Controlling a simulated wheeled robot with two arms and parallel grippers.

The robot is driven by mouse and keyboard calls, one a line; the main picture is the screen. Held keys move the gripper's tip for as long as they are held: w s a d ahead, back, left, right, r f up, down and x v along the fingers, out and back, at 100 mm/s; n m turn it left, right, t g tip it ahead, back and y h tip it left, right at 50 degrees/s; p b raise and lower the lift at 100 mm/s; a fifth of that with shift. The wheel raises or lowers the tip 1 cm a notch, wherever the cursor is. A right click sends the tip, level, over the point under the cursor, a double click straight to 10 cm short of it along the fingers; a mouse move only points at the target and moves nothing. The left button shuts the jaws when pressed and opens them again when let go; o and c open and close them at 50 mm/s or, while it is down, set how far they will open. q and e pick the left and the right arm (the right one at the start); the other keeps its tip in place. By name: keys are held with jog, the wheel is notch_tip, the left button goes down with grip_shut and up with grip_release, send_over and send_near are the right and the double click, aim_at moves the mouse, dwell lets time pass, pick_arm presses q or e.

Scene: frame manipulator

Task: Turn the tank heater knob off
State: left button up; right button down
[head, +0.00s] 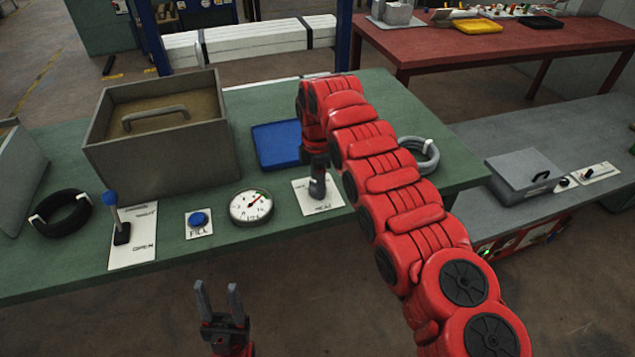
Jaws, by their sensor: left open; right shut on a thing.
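A white label plate (330,203) lies on the green table, with dark lettering that seems to read HEAT. My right gripper (318,190) points straight down onto this plate. It is shut on the heater knob, which the fingers and wrist hide almost wholly, so its turn position cannot be told. My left gripper (218,290) is open and empty, in front of the table's near edge, with its two grey fingers pointing up.
Left of the plate are a round gauge (251,207), a blue FILL button (199,219) and a blue-knobbed lever (113,205) by OPEN. Behind stand a grey box (160,155) and blue tray (275,144). A black ring (62,213) lies far left.

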jog(key=shift+n, duration=0.3)
dwell(0.4)
jog(key=shift+c, duration=1.2)
grip_release()
jog(key=shift+r, duration=0.1)
jog(key=shift+r, duration=0.3)
notch_tip(320, 180, up, 5)
jog(key=shift+a+r+p, duration=0.15)
jog(key=shift+r+p, duration=0.05)
jog(key=shift+p, duration=0.35)
notch_tip(320, 180, up, 11)
jog(key=p, duration=1.1)
